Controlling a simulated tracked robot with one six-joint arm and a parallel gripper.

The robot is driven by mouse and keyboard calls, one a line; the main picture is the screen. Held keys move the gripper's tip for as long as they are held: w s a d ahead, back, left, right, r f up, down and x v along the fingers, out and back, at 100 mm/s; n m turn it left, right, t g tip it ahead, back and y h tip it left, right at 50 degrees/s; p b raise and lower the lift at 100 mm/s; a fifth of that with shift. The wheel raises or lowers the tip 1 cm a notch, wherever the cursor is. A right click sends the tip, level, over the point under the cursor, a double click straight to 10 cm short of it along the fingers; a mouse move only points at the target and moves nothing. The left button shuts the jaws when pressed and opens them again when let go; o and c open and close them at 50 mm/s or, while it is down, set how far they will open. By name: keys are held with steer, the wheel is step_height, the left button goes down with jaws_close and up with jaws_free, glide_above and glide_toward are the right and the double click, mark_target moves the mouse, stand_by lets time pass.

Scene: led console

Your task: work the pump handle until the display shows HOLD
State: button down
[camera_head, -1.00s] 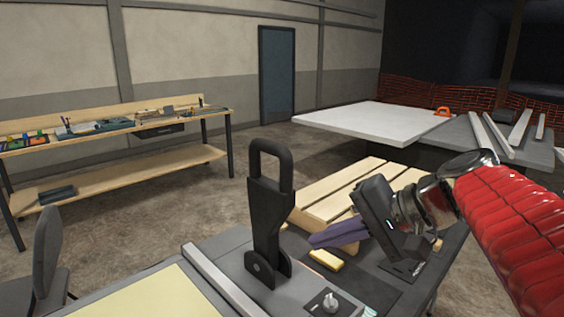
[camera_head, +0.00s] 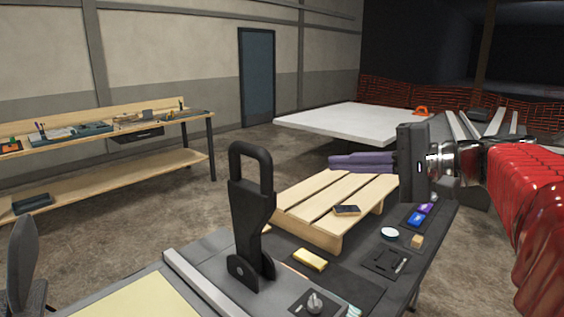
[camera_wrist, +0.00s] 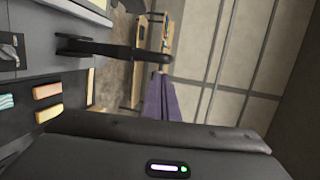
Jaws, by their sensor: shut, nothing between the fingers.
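The pump handle (camera_head: 252,205) is a black lever with a loop grip, standing nearly upright on its pivot on the grey console. In the wrist view, it lies sideways across the upper part (camera_wrist: 110,49). My gripper (camera_head: 331,162) has purple fingers, pressed together and pointing left from a dark hand. It is right of the handle in the head view, apart from it and holding nothing. The fingers also show in the wrist view (camera_wrist: 166,80). No readable display shows in either view.
A knob (camera_head: 315,302) sits on the console right of the handle. A workbench (camera_head: 120,185) and a chair (camera_head: 22,262) stand at left.

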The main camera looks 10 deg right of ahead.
mark_target(272, 163)
steer(key=x, duration=1.3)
steer(key=shift+w+a+f, duration=0.15)
stand_by(0.3)
